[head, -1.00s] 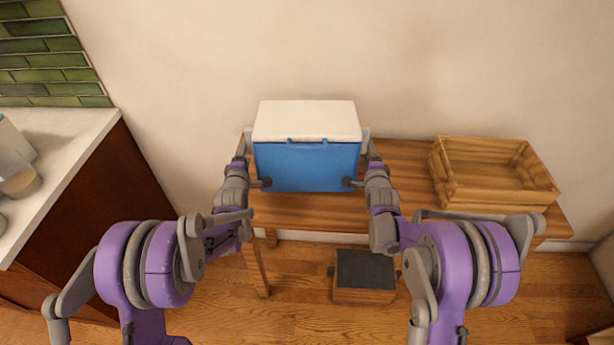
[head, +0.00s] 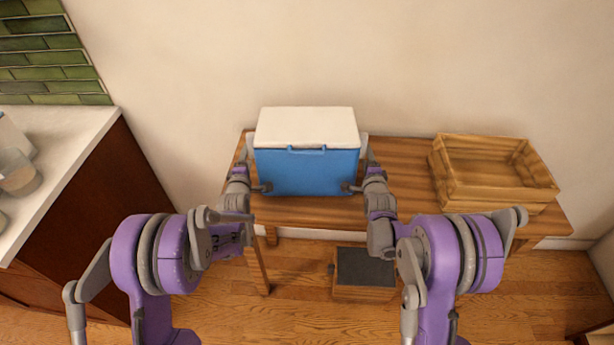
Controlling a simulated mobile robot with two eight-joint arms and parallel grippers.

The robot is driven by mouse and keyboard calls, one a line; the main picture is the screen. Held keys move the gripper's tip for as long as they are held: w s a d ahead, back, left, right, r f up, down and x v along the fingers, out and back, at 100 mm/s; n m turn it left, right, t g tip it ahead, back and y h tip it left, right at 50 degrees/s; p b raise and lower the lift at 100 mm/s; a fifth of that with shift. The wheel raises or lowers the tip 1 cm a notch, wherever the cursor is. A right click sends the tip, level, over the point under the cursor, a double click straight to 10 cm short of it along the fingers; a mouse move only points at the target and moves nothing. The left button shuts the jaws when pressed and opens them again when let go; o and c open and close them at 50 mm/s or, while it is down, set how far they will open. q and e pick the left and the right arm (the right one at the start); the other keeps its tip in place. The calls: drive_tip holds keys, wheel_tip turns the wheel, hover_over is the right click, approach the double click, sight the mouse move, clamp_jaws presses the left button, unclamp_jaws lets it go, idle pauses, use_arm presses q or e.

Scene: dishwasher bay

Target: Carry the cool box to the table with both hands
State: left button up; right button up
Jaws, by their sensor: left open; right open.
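The cool box (head: 306,172), blue with a white lid (head: 305,127), appears to sit upright on the wooden table (head: 400,180), towards its left end. My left gripper (head: 253,175) is open at the box's left side, with a grey finger at its lower front corner. My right gripper (head: 360,175) is open at the right side, with a finger at the other front corner. The box hides the far parts of both grippers, and I cannot tell whether the fingers touch it.
An empty wooden crate (head: 450,190) stands on the table's right end. A small dark-topped step stool (head: 365,268) is on the floor under the table front. A counter (head: 60,145) with glassware is at the left. The wall is close behind the table.

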use_arm(q)
drive_tip(key=shift+d+f, duration=0.15)
drive_tip(key=shift+d, duration=0.65)
use_arm(e)
drive_tip(key=shift+a+f, duration=0.15)
drive_tip(key=shift+a, duration=0.65)
use_arm(q)
drive_tip(key=shift+a, duration=0.8)
use_arm(e)
drive_tip(key=shift+d, duration=0.8)
use_arm(q)
drive_tip(key=shift+a, duration=0.5)
use_arm(e)
drive_tip(key=shift+d, duration=0.5)
use_arm(q)
drive_tip(key=shift+a, duration=0.65)
use_arm(e)
drive_tip(key=shift+d, duration=0.65)
use_arm(q)
drive_tip(key=shift+o, duration=0.3)
drive_tip(key=o, duration=0.3)
drive_tip(key=shift+o, duration=0.2)
use_arm(e)
drive_tip(key=o, duration=0.4)
